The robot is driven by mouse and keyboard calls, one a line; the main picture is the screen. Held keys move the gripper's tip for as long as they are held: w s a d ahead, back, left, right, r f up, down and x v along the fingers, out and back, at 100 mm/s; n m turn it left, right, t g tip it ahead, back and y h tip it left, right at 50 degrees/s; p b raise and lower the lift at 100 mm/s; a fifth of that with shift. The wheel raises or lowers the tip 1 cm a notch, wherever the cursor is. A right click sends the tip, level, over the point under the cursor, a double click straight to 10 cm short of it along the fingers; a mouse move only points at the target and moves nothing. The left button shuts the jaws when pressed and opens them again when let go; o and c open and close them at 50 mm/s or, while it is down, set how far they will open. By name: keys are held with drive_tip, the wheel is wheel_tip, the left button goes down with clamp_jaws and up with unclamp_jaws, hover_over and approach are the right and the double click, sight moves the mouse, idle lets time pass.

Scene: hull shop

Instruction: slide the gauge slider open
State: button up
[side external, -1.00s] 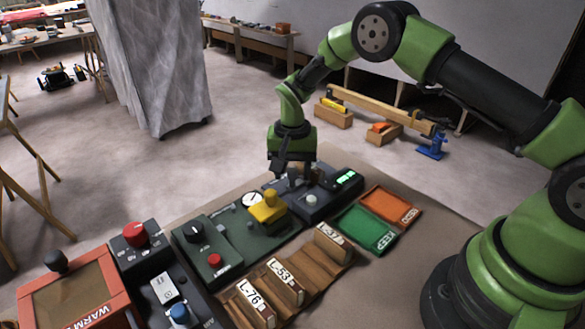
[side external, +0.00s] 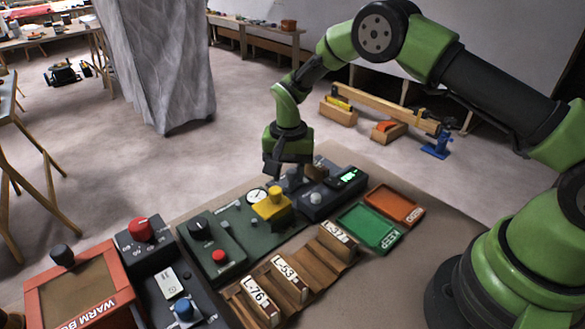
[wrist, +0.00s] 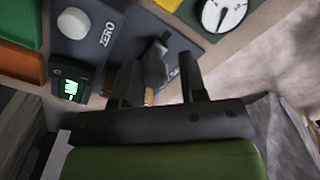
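The gauge (side external: 325,200) is a dark grey block with a lit green display (side external: 348,178) and a pale round button (side external: 316,198). In the wrist view the button (wrist: 73,23) sits beside the word ZERO, and the display (wrist: 70,88) glows at left. A dark upright piece, apparently the slider (wrist: 153,65), stands on the gauge between my fingers. My gripper (wrist: 160,78) is open; its fingers stand apart on either side of that piece. The left finger looks close to it, but contact is unclear. In the side view my gripper (side external: 287,172) is low over the gauge's far-left end.
A yellow block (side external: 273,206) and a white dial (side external: 256,195) stand just left of the gauge. Green (side external: 368,228) and orange (side external: 395,204) trays lie to its right. A wooden rack (side external: 315,262) with labelled blocks is in front.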

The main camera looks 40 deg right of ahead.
drive_tip(key=shift+o, duration=0.7)
drive_tip(key=shift+d, duration=0.1)
drive_tip(key=shift+r, duration=0.1)
wheel_tip(320, 180, up, 10)
wheel_tip(320, 180, up, 8)
drive_tip(key=n+t, duration=0.1)
drive_tip(key=t, duration=0.1)
hover_over(290, 172)
drive_tip(key=s, duration=0.3)
drive_tip(key=s+r+n+t+y, duration=0.1)
drive_tip(key=s+r, duration=0.6)
drive_tip(key=r, duration=0.1)
drive_tip(key=s+r+n+t+y, duration=0.1)
drive_tip(key=s+n+t, duration=0.2)
drive_tip(key=s, duration=1.3)
drive_tip(key=shift+d+r+t, duration=0.15)
drive_tip(key=shift+d+t, duration=0.25)
drive_tip(key=shift+t, duration=0.2)
